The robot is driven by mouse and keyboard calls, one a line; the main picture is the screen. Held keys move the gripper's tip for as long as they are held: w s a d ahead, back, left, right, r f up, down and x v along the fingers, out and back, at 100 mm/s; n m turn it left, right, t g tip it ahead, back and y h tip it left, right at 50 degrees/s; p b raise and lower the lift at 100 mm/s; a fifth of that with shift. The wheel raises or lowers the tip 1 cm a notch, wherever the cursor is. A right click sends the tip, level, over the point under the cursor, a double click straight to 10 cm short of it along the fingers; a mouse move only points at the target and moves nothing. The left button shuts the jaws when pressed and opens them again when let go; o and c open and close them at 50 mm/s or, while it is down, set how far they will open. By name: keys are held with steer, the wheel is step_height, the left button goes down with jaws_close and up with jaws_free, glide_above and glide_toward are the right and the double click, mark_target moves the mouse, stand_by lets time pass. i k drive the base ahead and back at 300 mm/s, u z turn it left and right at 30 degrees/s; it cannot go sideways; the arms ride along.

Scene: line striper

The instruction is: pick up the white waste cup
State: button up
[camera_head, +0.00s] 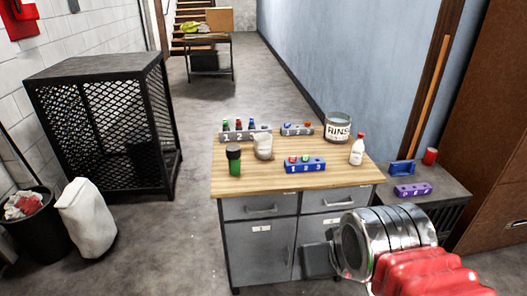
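The white waste cup (263,147) stands upright on the wooden top of the grey cabinet (220,184), left of the middle. It looks whitish, and its contents cannot be made out. My arm, silver and red, enters at the lower right, in front of the cabinet. A dark grey block (318,261) at its left end seems to be my gripper; its fingers cannot be made out. It is low by the cabinet doors, well apart from the cup and below the top.
A green jar with a dark cap (234,160) stands close left of the cup. A grey numbered rack (245,136) is just behind it. A blue rack (305,166), white bottle (357,150) and RINS tin (338,127) are to the right. The front left of the top is clear.

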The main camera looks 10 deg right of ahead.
mark_target(263, 147)
steer(key=k, duration=1.25)
steer(key=z, duration=0.3)
steer(key=i, duration=1.6)
steer(key=u, duration=0.8)
steer(key=i, duration=0.75)
steer(key=u, duration=0.6)
